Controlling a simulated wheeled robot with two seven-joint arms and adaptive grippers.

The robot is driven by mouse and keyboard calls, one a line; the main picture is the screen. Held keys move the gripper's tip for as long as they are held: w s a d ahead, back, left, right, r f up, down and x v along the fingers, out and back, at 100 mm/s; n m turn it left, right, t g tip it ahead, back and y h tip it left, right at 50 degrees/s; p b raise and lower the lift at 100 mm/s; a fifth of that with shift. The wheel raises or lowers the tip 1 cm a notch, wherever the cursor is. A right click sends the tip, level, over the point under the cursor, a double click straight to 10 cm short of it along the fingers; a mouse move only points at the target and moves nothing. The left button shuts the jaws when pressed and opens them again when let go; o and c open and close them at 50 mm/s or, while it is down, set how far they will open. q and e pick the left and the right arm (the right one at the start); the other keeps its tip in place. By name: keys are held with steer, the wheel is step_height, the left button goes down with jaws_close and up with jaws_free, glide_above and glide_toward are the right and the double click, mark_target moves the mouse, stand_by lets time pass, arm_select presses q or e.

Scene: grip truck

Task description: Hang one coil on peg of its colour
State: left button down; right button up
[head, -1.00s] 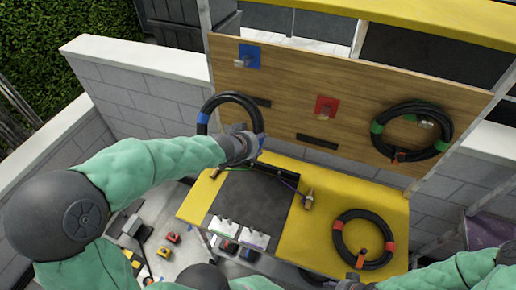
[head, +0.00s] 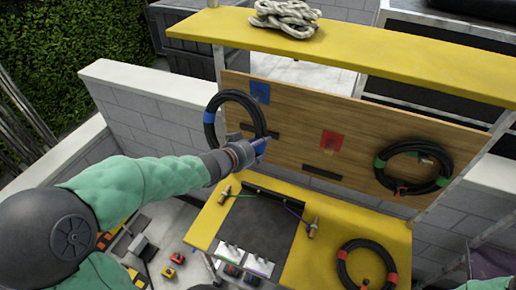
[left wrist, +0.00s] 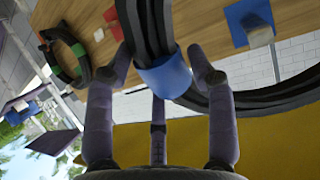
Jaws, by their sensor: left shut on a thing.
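My left gripper (head: 258,146) is shut on a black coil (head: 225,96) with blue bands and holds it up in front of the wooden board. In the left wrist view the fingers close around a blue band (left wrist: 165,76) on it. The blue peg plate (head: 260,92) is just beyond the coil's upper right rim. In the left wrist view the blue plate's pale peg (left wrist: 259,36) shows through the ring, apart from the cable. A green-banded coil (head: 380,160) hangs at the board's right. The red peg plate (head: 331,143) is bare. A red-banded coil (head: 344,262) lies on the yellow table. My right gripper is out of view.
The yellow table (head: 300,262) bears a dark mat (head: 255,225) and small tools below the board (head: 300,115). A yellow shelf (head: 400,57) with a rope (head: 285,14) overhangs the board. A block wall (head: 150,125) stands left.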

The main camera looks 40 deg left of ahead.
arm_select(q)
steer(key=shift+w+a+b, duration=0.25)
steer(key=shift+w+b, duration=0.1)
steer(key=shift+w, duration=0.65)
steer(key=shift+w+a+b, duration=0.3)
steer(key=shift+w+b, duration=0.1)
steer(key=shift+w, duration=0.6)
steer(key=shift+w+a+b, duration=0.25)
steer(key=shift+w+b, duration=0.1)
steer(key=shift+w, duration=0.65)
steer(key=a+b+x, duration=0.2)
steer(key=b+x, duration=0.2)
steer(key=x, duration=0.5)
steer(key=shift+f, duration=0.5)
steer(key=shift+w+f, duration=0.1)
steer(key=shift+w, duration=0.05)
stand_by(0.5)
